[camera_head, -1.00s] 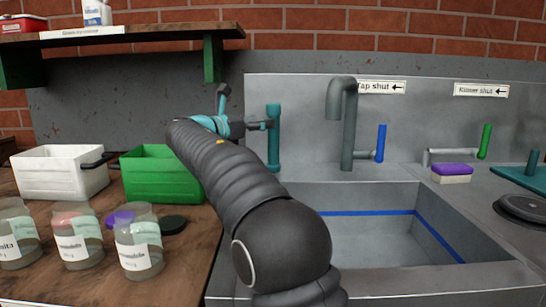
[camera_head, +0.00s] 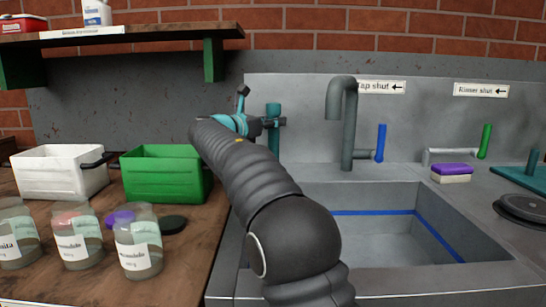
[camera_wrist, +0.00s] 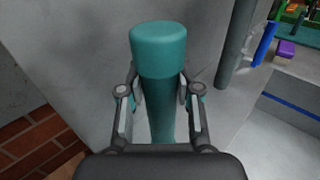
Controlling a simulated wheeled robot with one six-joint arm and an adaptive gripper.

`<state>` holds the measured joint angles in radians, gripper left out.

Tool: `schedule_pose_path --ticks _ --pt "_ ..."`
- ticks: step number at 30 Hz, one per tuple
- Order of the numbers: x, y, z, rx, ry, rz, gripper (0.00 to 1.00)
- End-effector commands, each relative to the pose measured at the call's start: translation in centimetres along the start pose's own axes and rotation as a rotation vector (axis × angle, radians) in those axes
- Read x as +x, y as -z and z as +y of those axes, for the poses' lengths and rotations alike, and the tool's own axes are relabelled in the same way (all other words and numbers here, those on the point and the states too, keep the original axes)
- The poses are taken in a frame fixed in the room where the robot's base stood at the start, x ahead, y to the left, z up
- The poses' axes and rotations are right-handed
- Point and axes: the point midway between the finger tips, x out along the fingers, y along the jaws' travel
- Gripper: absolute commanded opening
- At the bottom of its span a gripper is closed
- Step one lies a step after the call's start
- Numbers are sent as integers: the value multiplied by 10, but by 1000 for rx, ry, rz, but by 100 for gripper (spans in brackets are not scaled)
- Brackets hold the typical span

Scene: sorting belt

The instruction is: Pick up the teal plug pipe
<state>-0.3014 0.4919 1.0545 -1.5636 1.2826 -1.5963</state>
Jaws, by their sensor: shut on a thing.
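The teal plug pipe (camera_head: 273,140) stands upright at the left rear of the sink, close to the grey back wall, in the head view. In the wrist view the teal plug pipe (camera_wrist: 160,52) rises between my fingers, its rounded top above them. My gripper (camera_head: 272,122) reaches it from the left at its upper part. In the wrist view my gripper (camera_wrist: 157,92) has one finger on each side of the pipe and is shut on it.
A grey tap (camera_head: 347,120) with a blue lever (camera_head: 380,142) stands to the right. The sink basin (camera_head: 385,240) is empty. A green crate (camera_head: 160,175), a white crate (camera_head: 60,175) and several jars stand on the wooden counter at left. A shelf (camera_head: 120,37) hangs above.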

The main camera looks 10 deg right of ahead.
Motion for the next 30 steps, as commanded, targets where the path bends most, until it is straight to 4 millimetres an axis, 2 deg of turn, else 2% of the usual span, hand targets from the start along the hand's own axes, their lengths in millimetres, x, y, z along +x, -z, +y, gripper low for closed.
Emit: schedule_pose_path --ticks 13,23,30 --pt "0 -8 0 2 0 -1 0" --pt "0 -46 0 4 1 -2 0" --pt "11 -64 -36 3 3 -1 0"
